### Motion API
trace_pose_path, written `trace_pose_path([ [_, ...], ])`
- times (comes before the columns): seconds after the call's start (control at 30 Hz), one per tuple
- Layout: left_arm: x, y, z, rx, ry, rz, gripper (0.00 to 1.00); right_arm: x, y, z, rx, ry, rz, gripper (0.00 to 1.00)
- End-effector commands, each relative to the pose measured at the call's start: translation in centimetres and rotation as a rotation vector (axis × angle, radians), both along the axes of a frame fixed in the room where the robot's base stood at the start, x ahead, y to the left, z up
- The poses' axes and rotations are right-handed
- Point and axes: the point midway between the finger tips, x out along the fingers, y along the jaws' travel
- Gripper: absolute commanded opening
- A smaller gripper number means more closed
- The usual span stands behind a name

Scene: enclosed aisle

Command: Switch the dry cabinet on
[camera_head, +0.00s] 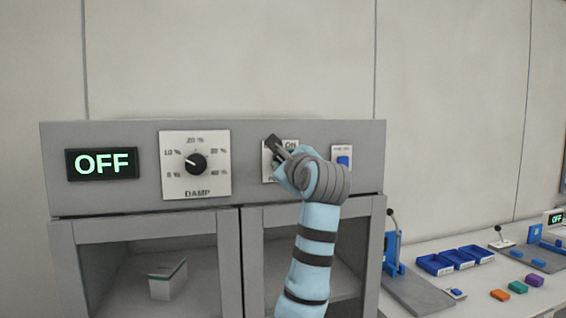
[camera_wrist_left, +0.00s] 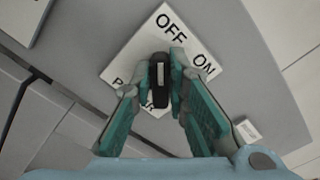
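The grey dry cabinet (camera_head: 110,204) has a display (camera_head: 102,163) reading OFF in green. Its power plate (camera_head: 268,172) is mostly hidden by my left arm in the head view. In the left wrist view the plate (camera_wrist_left: 120,68) shows OFF, ON and part of another word. A black rotary knob (camera_wrist_left: 159,82) with a white mark stands on it, the mark pointing toward OFF. My left gripper (camera_wrist_left: 155,76) is open around the knob, the right finger close beside it and a gap to the left finger. It also shows in the head view (camera_head: 281,150). My right gripper is not in view.
A DAMP dial (camera_head: 196,164) sits left of the power plate, and a blue button (camera_head: 343,161) right of it. A small box (camera_head: 167,280) is inside the cabinet. The right-hand bench holds a blue lever device (camera_head: 391,252), blue trays (camera_head: 435,264) and coloured blocks (camera_head: 518,287).

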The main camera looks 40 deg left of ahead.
Motion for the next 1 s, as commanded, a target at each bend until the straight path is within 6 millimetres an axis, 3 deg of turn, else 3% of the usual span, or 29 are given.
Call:
trace_pose_path([
  [0.57, 0.0, 0.0, 0.0, 0.043, 0.065, 0.001, 0.00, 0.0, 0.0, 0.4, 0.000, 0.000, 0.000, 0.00],
  [1.0, 0.2, -0.2, 0.2, 0.240, 0.353, 0.000, 0.00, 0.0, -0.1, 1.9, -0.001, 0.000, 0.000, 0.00],
])
